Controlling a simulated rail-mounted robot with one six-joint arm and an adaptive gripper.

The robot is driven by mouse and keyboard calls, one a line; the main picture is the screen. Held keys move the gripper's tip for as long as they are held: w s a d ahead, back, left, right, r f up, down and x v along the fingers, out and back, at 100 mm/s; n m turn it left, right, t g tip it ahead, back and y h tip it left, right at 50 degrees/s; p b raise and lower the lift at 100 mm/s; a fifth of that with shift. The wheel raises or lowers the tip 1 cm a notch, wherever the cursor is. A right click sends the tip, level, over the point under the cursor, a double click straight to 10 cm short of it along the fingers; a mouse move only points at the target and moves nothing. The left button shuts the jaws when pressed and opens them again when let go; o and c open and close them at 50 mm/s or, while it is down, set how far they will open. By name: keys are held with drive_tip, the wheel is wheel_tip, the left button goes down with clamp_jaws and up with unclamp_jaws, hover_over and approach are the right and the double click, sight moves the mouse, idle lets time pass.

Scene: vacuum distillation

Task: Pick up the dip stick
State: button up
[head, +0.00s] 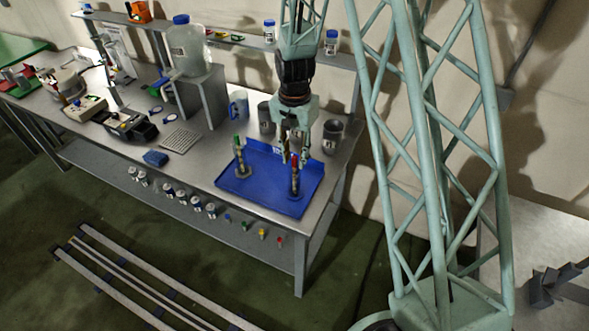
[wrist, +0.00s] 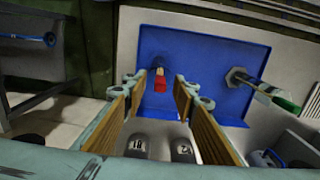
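Two upright sticks stand in holders on a blue tray (head: 262,192) at the right end of the bench. One has a red top (head: 295,160), the other a green top (head: 237,141); I cannot tell which one the task calls the dip stick. My gripper (head: 294,157) is open and empty, pointing down close to the red-topped stick. In the wrist view, the red top (wrist: 160,82) shows in the gap between my wood-coloured fingers (wrist: 152,92), apparently beyond their tips and not held. The green-topped stick (wrist: 262,86) lies outside the fingers to the right.
A blue mug (head: 238,106) and dark cups (head: 332,133) stand behind the tray. A large clear bottle (head: 187,44) sits on a metal stand (head: 202,95) to the left. A small blue block (head: 155,158) and a perforated plate (head: 181,140) lie left of the tray.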

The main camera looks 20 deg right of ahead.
idle(0.6)
drive_tip(key=c, duration=0.8)
